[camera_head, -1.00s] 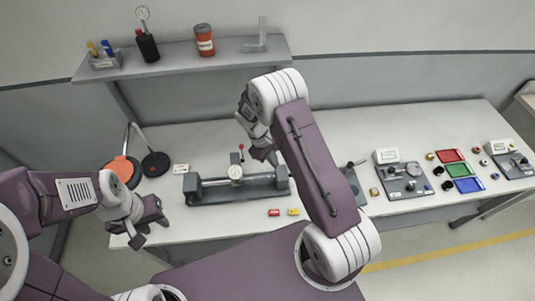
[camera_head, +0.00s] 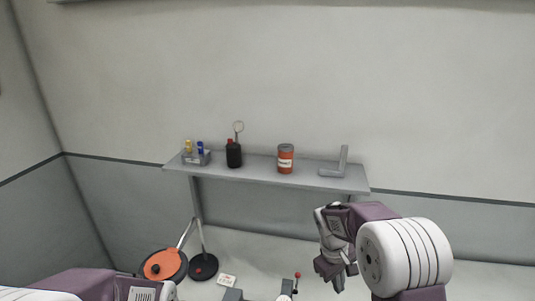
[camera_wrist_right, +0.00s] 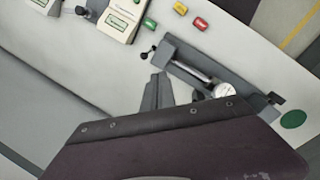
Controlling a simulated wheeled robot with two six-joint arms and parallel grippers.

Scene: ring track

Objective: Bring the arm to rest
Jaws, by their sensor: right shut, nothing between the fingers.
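My right arm comes in at the lower right of the head view, with its purple and white links. My right gripper (camera_head: 335,272) hangs over the bench, fingers pointing down, shut and empty. In the right wrist view, the grey fingers (camera_wrist_right: 157,95) show close together above the white bench top, apart from the grey gauge fixture (camera_wrist_right: 187,62). Part of my left arm shows at the lower left of the head view; its gripper is out of the picture.
A grey shelf (camera_head: 270,173) bears a black bottle (camera_head: 234,156), a red-orange can (camera_head: 286,160) and a grey angle block (camera_head: 335,168). Round stands (camera_head: 203,267) are on the bench below. A red tag (camera_wrist_right: 201,23) and yellow tag (camera_wrist_right: 180,8) lie near the fixture.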

